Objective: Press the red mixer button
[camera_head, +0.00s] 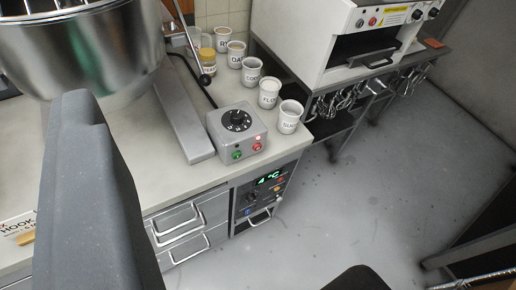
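The red mixer button (257,147) sits on the front face of a small grey control box (222,134), on the right. A green button (237,154) is to its left, and a black dial (237,120) is on the box's top. The box stands near the counter's front edge. My gripper (218,185) is open: one large grey finger rises at left, and a dark tip shows at the bottom edge. The box and its buttons appear between and beyond the fingers, with nothing held. The left finger hides part of the counter and drawers.
A steel mixer bowl (90,45) stands at upper left. Several labelled white cups (289,118) line the counter (140,160) behind and right of the box. Drawers and a panel reading 4 °C (268,178) are below. An oven (340,40) stands behind; open floor (370,200) lies right.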

